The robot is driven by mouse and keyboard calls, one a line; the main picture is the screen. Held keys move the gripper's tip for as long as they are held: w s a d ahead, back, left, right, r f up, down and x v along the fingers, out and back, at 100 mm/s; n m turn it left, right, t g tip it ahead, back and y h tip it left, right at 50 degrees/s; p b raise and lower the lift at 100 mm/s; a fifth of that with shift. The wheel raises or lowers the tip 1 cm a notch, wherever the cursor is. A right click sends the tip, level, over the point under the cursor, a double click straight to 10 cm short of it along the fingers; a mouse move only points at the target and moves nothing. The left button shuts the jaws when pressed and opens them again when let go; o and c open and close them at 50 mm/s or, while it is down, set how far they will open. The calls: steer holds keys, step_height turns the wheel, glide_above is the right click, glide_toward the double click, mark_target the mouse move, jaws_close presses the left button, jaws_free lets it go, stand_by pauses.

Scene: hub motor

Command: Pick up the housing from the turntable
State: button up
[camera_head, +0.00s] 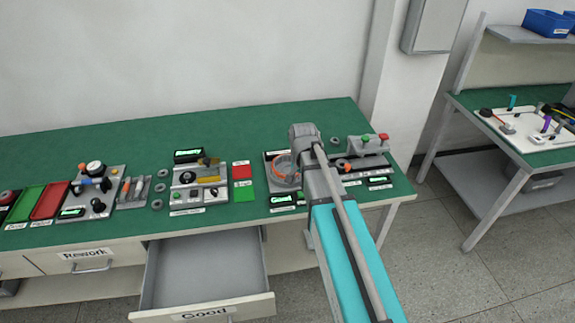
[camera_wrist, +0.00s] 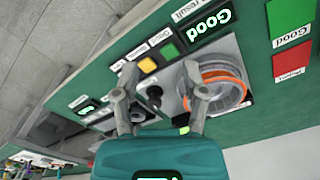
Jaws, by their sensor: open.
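In the wrist view, a round grey housing (camera_wrist: 224,82) with an orange ring around it sits on the test station's turntable; the turntable itself is mostly covered. In the head view, its orange ring (camera_head: 284,167) shows just left of my arm. My gripper (camera_wrist: 158,78) is open and empty, with its two grey fingers spread over the station. The right finger overlaps the housing's left edge in the picture. The housing is not between the fingers, and I cannot tell how far above it they are. The fingers are hidden in the head view.
The station has a yellow button (camera_wrist: 148,66), a green button (camera_wrist: 170,51) and a lit "Good" display (camera_wrist: 209,25). Green and red pads (camera_head: 243,182) lie left of it on the green bench (camera_head: 240,130). An open empty "Good" drawer (camera_head: 207,275) juts out below.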

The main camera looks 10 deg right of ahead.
mark_target(288, 168)
steer(key=w+r+m+p, duration=0.2)
steer(key=w+m, duration=0.1)
steer(key=w, duration=0.3)
steer(key=w+d+r+m+p, duration=0.1)
steer(key=w+r+m+p, duration=0.1)
steer(key=w, duration=0.4)
steer(key=shift+w+d+r+m, duration=0.3)
steer(key=shift+w+r+m, duration=0.15)
steer(key=shift+m, duration=0.45)
steer(key=shift+s, duration=0.1)
step_height(288, 168, down, 9)
steer(key=b, duration=0.8)
steer(key=shift+r+b, duration=0.2)
steer(key=shift+b, duration=0.15)
steer(key=shift+f+b, duration=2.6)
jaws_close()
